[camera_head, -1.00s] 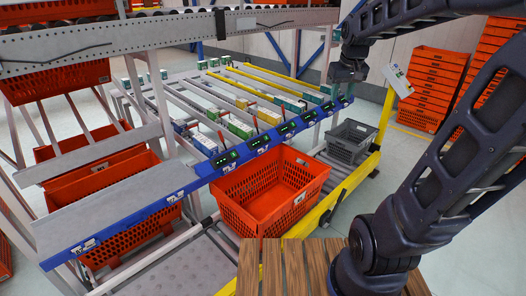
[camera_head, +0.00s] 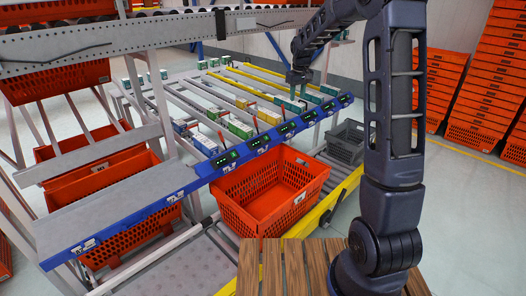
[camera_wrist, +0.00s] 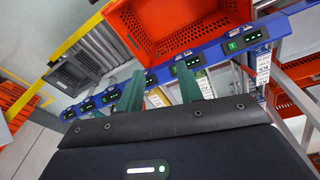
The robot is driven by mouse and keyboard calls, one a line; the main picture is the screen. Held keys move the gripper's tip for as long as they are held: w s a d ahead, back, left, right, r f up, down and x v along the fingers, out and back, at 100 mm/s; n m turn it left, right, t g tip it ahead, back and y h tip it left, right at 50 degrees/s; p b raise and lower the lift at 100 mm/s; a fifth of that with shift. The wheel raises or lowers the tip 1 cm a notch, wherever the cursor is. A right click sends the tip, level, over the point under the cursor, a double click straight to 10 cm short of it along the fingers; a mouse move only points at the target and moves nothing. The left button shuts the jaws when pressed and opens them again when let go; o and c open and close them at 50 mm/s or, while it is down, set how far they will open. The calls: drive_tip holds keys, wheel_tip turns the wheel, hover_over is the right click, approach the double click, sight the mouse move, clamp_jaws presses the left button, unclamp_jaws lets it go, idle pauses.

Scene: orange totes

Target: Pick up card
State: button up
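My gripper (camera_head: 299,96) is above the front right part of the sloped rack, close to the rows of small boxes. In the wrist view my gripper (camera_wrist: 161,72) shows two teal fingers standing apart, with nothing held between them. Small boxes stand in the rack lanes: blue and white ones (camera_head: 204,143), green and yellow ones (camera_head: 240,128), and teal and white ones (camera_head: 328,90) at the right. I cannot tell which of these is the card; no label is readable. Some boxes are partly hidden by my gripper.
A blue rail (camera_head: 255,147) with lit displays runs along the rack's front. An empty orange tote (camera_head: 262,214) sits on the conveyor below it, with a grey crate (camera_head: 346,141) behind. Orange totes (camera_head: 489,75) are stacked at the right. A wooden slatted top (camera_head: 285,268) lies nearest.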

drive_tip(key=w+a+f+n+g, duration=0.1)
drive_tip(key=w+a+f, duration=0.35)
drive_tip(key=f, duration=0.25)
drive_tip(key=w+a+f+n, duration=0.1)
drive_tip(key=w+a+f, duration=0.2)
drive_tip(key=w+f, duration=0.35)
drive_tip(key=n, duration=0.1)
approach(265, 147)
drive_tip(key=shift+g, duration=0.4)
drive_tip(key=shift+w+f, duration=0.15)
drive_tip(key=shift+f, duration=1.75)
drive_tip(key=shift+w+f, duration=0.15)
drive_tip(key=shift+f, duration=1.75)
drive_tip(key=shift+w+f, duration=0.15)
drive_tip(key=shift+f, duration=1.8)
clamp_jaws()
